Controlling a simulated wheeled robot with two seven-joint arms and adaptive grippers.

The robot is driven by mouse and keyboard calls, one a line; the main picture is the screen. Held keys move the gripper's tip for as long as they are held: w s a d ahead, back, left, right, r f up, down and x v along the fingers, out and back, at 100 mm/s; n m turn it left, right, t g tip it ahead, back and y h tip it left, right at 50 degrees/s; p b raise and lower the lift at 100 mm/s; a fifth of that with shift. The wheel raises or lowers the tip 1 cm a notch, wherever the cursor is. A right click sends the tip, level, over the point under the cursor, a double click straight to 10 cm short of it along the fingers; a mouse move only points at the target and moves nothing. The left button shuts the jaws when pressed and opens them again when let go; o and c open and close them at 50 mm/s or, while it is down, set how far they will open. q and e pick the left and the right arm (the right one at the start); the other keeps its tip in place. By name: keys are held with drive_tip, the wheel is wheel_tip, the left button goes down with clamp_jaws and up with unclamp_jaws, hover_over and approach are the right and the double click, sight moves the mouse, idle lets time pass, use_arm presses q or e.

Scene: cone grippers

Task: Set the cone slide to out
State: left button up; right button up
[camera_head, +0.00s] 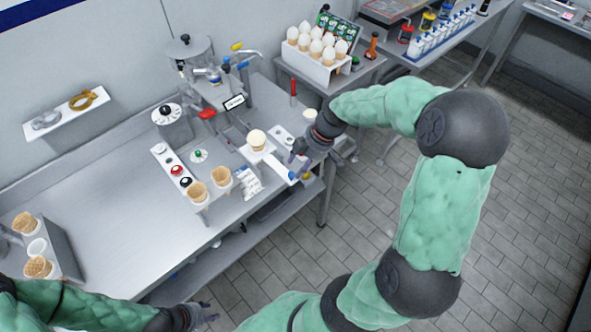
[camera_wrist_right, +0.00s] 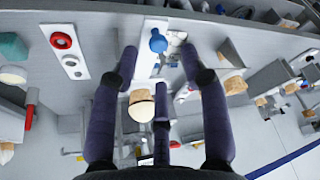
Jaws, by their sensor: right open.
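The cone slide is a long white strip (camera_head: 274,161) at the right end of the steel counter, with a blue knob (camera_head: 292,176) at its front end. A cone with a pale top (camera_head: 257,141) stands at its back end. In the right wrist view the blue knob (camera_wrist_right: 158,42) lies between and beyond my fingertips, and the pale-topped cone (camera_wrist_right: 142,107) shows between the fingers. My right gripper (camera_head: 298,158) is open above the slide's right side; I cannot tell whether it touches. My left gripper (camera_head: 200,314) is low in front of the counter, its finger opening unclear.
Two waffle cones (camera_head: 208,185) stand in a holder left of the slide. A dispenser with a red lever (camera_head: 207,114) stands behind the slide. The counter's left middle (camera_head: 110,220) is clear.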

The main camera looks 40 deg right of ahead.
drive_tip(key=v, duration=0.7)
drive_tip(key=shift+r, duration=0.15)
idle(0.3)
